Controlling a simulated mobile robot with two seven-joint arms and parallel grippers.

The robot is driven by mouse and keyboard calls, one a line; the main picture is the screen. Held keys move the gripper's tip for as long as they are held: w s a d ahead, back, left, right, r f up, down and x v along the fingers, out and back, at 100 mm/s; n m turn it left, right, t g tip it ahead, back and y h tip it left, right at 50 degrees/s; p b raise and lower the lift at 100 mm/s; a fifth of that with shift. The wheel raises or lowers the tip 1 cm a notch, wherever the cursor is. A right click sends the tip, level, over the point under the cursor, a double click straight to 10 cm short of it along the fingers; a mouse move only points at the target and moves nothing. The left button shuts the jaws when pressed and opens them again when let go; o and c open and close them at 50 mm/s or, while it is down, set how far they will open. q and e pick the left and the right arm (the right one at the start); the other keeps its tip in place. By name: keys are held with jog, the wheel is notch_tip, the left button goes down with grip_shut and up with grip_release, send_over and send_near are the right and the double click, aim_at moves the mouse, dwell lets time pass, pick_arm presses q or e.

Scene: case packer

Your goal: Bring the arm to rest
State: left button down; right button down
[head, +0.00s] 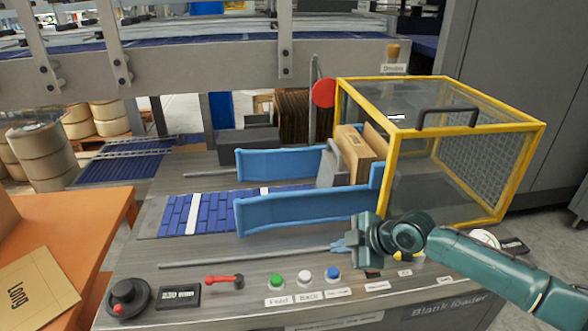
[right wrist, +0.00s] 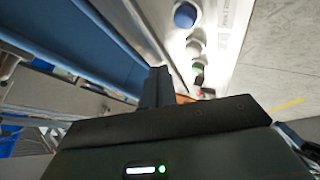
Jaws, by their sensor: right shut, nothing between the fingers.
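My right arm (head: 500,265) comes in from the right in the head view. Its gripper (head: 342,247) is shut and empty, and hangs over the front of the metal machine table, close to the front blue guide rail (head: 290,213). In the right wrist view the shut fingers (right wrist: 158,88) point toward the blue rail and the row of push buttons. A blue button (right wrist: 186,15) shows there near the top. I cannot tell whether the fingers touch anything. My left gripper is not in view.
The control panel has a green button (head: 277,279), a white button (head: 304,276), a red lever (head: 222,281) and a black knob (head: 124,292). An orange table (head: 95,215) stands at left.

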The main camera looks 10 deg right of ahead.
jog(key=s+a+f+m+y+p, duration=0.1)
jog(key=s+a+f+m+p, duration=0.2)
jog(key=s+a, duration=0.45)
pick_arm(q)
jog(key=p, duration=0.1)
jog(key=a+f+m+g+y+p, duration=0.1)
jog(key=p, duration=0.1)
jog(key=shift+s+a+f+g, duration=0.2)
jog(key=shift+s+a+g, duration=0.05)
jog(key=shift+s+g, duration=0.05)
pick_arm(e)
jog(key=s+d+f+m+t+h, duration=0.1)
jog(key=s+d+m+t+h, duration=0.1)
jog(key=s+m, duration=0.3)
jog(key=s+d+f+m+t+h, duration=0.2)
jog(key=s+m, duration=0.4)
jog(key=s, duration=0.6)
jog(key=shift+s+d+m, duration=0.2)
jog(key=shift+d+m, duration=0.1)
jog(key=shift+d, duration=0.15)
jog(key=shift+f, duration=0.1)
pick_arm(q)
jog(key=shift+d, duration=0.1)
pick_arm(e)
jog(key=shift+d, duration=0.1)
